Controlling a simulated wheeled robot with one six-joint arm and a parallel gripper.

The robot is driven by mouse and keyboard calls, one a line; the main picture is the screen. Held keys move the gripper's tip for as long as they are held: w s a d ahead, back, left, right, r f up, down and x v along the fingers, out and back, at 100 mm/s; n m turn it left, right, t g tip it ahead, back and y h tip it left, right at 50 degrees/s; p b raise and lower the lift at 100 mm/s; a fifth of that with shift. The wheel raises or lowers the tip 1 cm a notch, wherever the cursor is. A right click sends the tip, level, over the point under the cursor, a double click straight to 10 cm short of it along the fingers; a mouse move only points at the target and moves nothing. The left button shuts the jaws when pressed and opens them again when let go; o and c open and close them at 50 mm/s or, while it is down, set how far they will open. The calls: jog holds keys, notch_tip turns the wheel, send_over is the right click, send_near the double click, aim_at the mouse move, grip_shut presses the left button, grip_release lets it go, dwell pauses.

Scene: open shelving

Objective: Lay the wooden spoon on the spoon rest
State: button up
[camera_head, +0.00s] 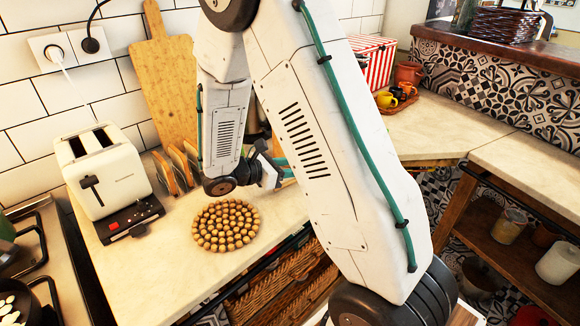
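My gripper (279,168) is low over the counter, just above and right of a round mat. My large white arm link covers much of it, and its fingertips are hidden, so I cannot tell whether it is open, shut or holding anything. I cannot make out the wooden spoon or the spoon rest. Part of the counter lies hidden behind my arm.
On the counter (163,285) are a round mat of brown beads or corks (225,226), a cream toaster (103,178), a toast rack (176,168) and a leaning cutting board (165,85). A stove edge is at left; a striped box (372,62) stands behind.

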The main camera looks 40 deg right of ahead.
jog(key=v, duration=0.7)
jog(key=shift+a, duration=0.4)
dwell(0.3)
